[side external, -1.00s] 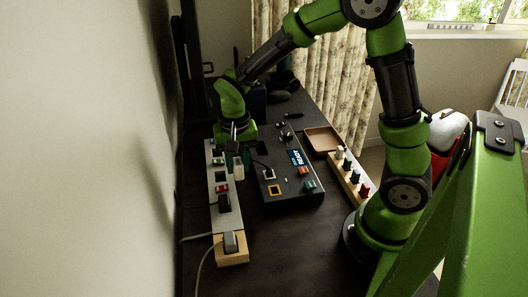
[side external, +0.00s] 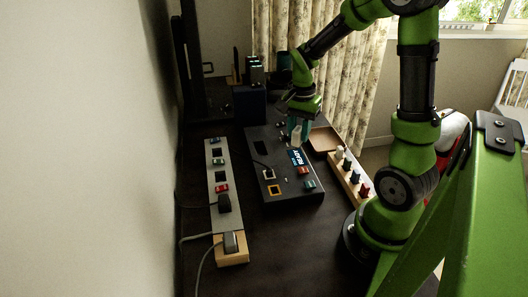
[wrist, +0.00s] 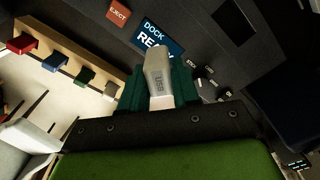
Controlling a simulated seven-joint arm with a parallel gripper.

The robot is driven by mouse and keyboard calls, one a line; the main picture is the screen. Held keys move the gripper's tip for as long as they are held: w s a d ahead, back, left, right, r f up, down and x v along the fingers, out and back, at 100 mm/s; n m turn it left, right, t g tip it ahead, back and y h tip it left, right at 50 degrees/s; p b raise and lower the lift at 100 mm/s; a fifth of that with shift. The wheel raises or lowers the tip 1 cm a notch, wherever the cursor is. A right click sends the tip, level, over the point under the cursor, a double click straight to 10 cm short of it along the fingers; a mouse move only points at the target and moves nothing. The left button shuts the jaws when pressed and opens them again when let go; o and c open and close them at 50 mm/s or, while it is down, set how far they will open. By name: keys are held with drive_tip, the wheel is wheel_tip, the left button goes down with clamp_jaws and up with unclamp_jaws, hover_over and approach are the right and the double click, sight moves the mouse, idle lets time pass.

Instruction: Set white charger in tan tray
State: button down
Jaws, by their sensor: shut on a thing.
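The white charger (wrist: 157,72), marked USB, is clamped between the teal fingers of my gripper (wrist: 158,88) in the wrist view. In the side view my gripper (side external: 299,124) holds it above the far part of the black dock panel, left of the tan tray. The charger is small and partly hidden there. The tan tray (side external: 324,142) is a shallow open box beside the panel's right edge and looks empty. I cannot make out the tray in the wrist view.
The black dock panel (side external: 262,150) has a READY screen, buttons and sockets. A wooden strip with coloured pegs (side external: 349,180) stands nearer than the tray, to its right. A grey power strip (side external: 226,205) with plugs lies at the left. A dark box (side external: 249,104) stands behind.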

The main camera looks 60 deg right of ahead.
drive_tip(key=s+d+r+m, duration=0.2)
drive_tip(key=d+m, duration=0.3)
drive_tip(key=d, duration=0.3)
drive_tip(key=s+d+r+m, duration=0.15)
drive_tip(key=d+m, duration=0.25)
drive_tip(key=d, duration=0.4)
drive_tip(key=m, duration=0.1)
hover_over(325, 142)
wheel_tip(325, 142, down, 5)
drive_tip(key=shift+d+f, duration=0.1)
drive_tip(key=shift+f, duration=2.1)
drive_tip(key=c, duration=0.8)
unclamp_jaws()
drive_tip(key=shift+f, duration=0.15)
